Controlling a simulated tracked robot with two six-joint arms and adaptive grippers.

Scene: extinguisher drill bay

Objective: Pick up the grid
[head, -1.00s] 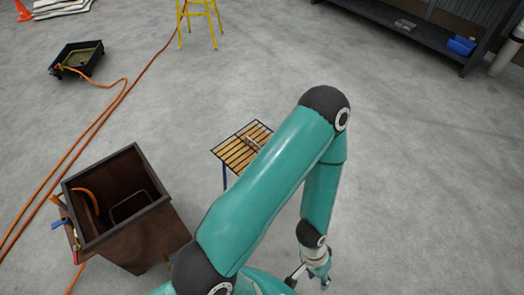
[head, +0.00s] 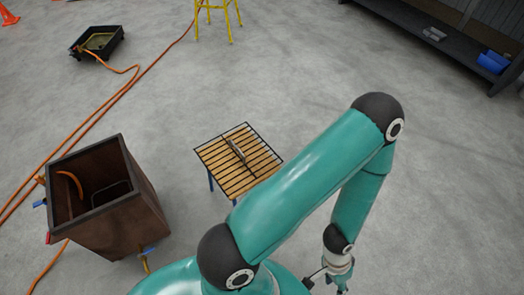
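The grid (head: 250,135) looks like a thin dark wire frame with bars and a raised grey handle (head: 237,151). It lies on a small table with a wooden slatted top (head: 235,180) and blue legs, near the middle of the head view. My upper arm covers the table's front right corner. My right gripper (head: 330,283) hangs low at the bottom edge, right of and nearer than the table, well apart from the grid. Its fingertips are cut off by the frame, so its opening is unclear. My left gripper is not in view.
A brown open-topped box (head: 140,205) stands left of the table. Orange hoses (head: 105,113) run along the left floor to a black tray (head: 85,53). A yellow stand (head: 218,20) is at the back, a dark shelf (head: 450,50) at the upper right.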

